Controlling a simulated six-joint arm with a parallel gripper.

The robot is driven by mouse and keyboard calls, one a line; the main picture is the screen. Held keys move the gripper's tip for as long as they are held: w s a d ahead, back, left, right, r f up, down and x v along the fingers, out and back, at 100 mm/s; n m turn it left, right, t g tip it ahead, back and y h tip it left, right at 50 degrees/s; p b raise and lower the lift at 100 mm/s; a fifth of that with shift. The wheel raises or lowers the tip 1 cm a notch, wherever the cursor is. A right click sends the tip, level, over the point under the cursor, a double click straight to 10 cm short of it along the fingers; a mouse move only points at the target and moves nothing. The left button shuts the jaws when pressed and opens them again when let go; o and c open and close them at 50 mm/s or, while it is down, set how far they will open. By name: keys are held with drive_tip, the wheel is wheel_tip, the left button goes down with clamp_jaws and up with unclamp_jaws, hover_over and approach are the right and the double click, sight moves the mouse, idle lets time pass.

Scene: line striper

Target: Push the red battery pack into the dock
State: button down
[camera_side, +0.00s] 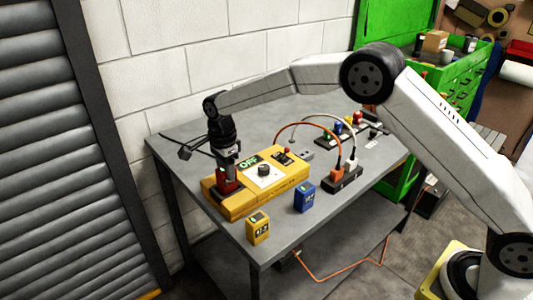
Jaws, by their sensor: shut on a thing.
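The red battery pack (228,187) is upright at the left end of the yellow unit (272,190), which appears to hold the dock. My gripper (229,176) points down from above and is shut on the red pack. The pack's lower part meets the top of the yellow unit; how deep it sits in the dock I cannot tell. The dock opening is hidden by the pack and gripper. The unit has a green "OFF" label and a white panel with a black knob (263,171).
A yellow pack (258,227) and a blue pack (304,196) stand on the grey table (203,134) in front of the unit. A power strip (343,178) with orange and white plugs is to the right.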

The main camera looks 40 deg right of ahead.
drive_tip(key=shift+f, duration=1.05)
unclamp_jaws()
drive_tip(key=shift+f, duration=0.1)
idle(0.4)
drive_tip(key=shift+r, duration=3.6)
drive_tip(key=shift+s+d+n, duration=0.55)
drive_tip(key=shift+d+n, duration=0.05)
drive_tip(key=shift+d, duration=0.05)
drive_tip(key=s+d+f+n+t, duration=0.1)
drive_tip(key=s+d+n, duration=0.3)
drive_tip(key=s, duration=0.5)
drive_tip(key=s+d+f+n, duration=0.1)
drive_tip(key=s+d+n, duration=0.3)
drive_tip(key=s+n, duration=0.3)
drive_tip(key=s+d+f+n+t, duration=0.1)
drive_tip(key=s+d+n, duration=0.3)
drive_tip(key=s, duration=0.7)
drive_tip(key=shift+s+n+t, duration=0.15)
drive_tip(key=shift+n+t, duration=0.15)
drive_tip(key=shift+n, duration=0.6)
